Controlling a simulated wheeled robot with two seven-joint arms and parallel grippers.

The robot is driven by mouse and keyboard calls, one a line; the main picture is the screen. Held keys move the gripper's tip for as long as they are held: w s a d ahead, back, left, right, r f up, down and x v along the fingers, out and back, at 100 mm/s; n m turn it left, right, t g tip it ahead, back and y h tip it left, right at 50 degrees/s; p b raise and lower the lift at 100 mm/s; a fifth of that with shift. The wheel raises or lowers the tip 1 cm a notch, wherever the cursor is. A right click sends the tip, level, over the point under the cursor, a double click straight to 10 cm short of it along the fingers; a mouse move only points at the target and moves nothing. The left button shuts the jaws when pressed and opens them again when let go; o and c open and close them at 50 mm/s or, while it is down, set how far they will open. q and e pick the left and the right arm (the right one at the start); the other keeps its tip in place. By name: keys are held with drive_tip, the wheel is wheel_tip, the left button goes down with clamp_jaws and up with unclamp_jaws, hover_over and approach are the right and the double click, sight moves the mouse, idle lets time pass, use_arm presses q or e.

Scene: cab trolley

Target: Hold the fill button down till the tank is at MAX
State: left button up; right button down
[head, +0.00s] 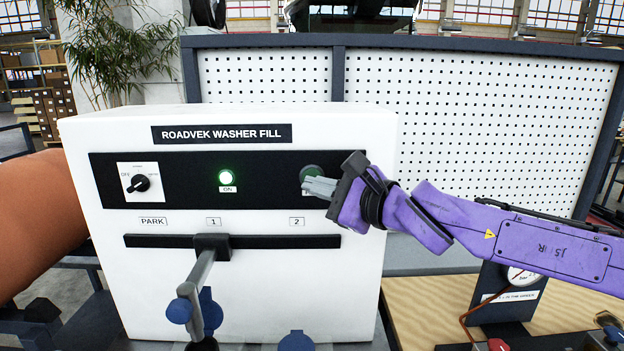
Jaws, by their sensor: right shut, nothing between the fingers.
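The white washer fill unit (240,270) stands in front of me, labelled ROADVEK WASHER FILL. A dark green round button (312,171) sits at the right end of its black panel, partly hidden by my right gripper. My right gripper (306,187) is shut and empty, its fingertips at the button's lower part. I cannot tell whether they touch or press it. No tank or MAX mark can be made out. My left gripper is not in view.
A green ON lamp (226,177) is lit. A rotary knob (139,183) is left of it. A grey lever (203,268) stands at slot position 1, projecting toward me. A pressure gauge (522,276) is at lower right; a pegboard (480,150) stands behind.

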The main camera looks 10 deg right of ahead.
drive_tip(key=shift+w, duration=0.1)
idle(0.7)
drive_tip(key=shift+w, duration=0.35)
drive_tip(key=shift+w+d+p, duration=0.2)
drive_tip(key=shift+w+p, duration=0.2)
drive_tip(key=shift+w, duration=0.1)
idle(6.3)
